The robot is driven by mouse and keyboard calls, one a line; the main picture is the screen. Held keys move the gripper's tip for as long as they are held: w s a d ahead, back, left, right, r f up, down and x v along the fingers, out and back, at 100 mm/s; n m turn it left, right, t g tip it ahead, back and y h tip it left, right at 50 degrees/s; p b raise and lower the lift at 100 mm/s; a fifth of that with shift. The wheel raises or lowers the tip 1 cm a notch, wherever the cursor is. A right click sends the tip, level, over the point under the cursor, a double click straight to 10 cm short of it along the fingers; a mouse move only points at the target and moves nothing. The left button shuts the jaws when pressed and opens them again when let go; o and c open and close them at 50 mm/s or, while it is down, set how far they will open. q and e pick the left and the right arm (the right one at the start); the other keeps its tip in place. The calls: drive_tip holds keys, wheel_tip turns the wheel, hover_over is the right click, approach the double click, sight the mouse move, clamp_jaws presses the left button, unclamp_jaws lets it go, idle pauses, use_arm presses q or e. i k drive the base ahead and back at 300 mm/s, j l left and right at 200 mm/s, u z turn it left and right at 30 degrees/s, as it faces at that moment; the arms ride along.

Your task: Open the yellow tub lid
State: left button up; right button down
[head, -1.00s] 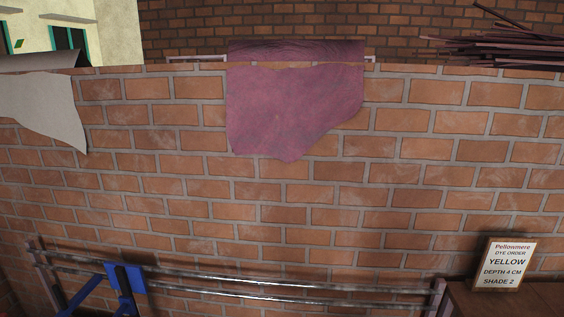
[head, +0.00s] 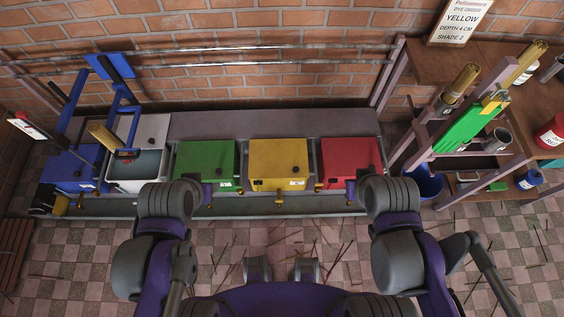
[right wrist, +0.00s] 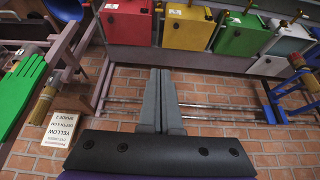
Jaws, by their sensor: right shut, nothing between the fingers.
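The yellow tub (head: 268,180) stands in the row of tubs between the green and red ones. Its yellow lid (head: 275,154) lies flat and closed on top, with a dark knob near its right side. The yellow tub also shows at the top of the right wrist view (right wrist: 186,30). My right gripper (right wrist: 160,72) is shut and empty in the right wrist view, its fingers seen against the brick wall and apart from the tubs. In the head view both arms are folded at the bottom, and I make out neither gripper there.
The green tub (head: 205,165) and red tub (head: 345,158) flank it. An open white tub (head: 126,183) holds liquid beside the blue tub (head: 70,172). A rack with green gloves (head: 468,128) and a wooden table (head: 405,62) stand right. Thin sticks litter the checkered floor (head: 300,235).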

sight(283, 157)
drive_tip(key=u, duration=0.4)
drive_tip(key=l+u, duration=0.15)
drive_tip(key=u, duration=0.65)
drive_tip(key=l+u, duration=0.1)
drive_tip(key=u, duration=0.35)
drive_tip(key=k+l+u, duration=0.2)
drive_tip(key=u, duration=0.15)
drive_tip(key=k+l+u, duration=0.2)
drive_tip(key=u, duration=0.15)
drive_tip(key=k+l+u, duration=0.4)
drive_tip(key=k, duration=0.3)
drive_tip(key=k+l+u, duration=0.1)
drive_tip(key=k+l, duration=0.15)
drive_tip(key=k, duration=0.15)
